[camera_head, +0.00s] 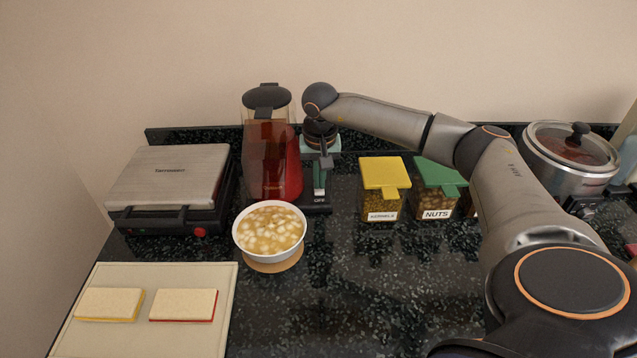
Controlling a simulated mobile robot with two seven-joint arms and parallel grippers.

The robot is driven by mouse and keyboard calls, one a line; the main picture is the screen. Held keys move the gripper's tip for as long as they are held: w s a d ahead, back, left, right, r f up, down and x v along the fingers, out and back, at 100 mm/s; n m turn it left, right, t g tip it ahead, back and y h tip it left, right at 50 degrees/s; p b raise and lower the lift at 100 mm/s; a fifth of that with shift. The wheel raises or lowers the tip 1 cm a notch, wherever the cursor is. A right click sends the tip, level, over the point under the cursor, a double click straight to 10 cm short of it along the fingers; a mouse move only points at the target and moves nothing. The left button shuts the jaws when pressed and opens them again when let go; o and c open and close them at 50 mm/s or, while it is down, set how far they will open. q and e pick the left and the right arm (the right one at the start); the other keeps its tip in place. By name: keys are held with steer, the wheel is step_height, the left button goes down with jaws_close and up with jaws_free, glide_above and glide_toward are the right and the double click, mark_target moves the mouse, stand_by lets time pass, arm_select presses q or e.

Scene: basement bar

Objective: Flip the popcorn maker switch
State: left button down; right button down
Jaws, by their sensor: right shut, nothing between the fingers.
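The red popcorn maker (272,160) with a dark lid stands at the back of the counter, left of centre. A white bowl of popcorn (269,231) stands in front of it on a round brown mat. Just right of the popcorn maker is a dark switch base (318,207) with an "OFF" label and a green upright part (320,178). My right gripper (325,164) points down from the bent wrist right above this switch. It is shut and empty; I cannot tell whether it touches the switch. My left gripper is not in view.
A closed press grill (170,176) stands at left, behind a board (192,333) with two sandwiches. Kernels (383,187) and nuts (436,190) containers stand right of the switch. A lidded pot (568,158) is at back right. The front middle of the counter is clear.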

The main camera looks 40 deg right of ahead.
mark_target(320, 192)
steer(key=shift+f+b, duration=0.3)
steer(key=shift+f, duration=0.25)
step_height(320, 192, up, 5)
steer(key=p, duration=0.4)
steer(key=shift+r, duration=1.05)
steer(key=shift+f, duration=0.1)
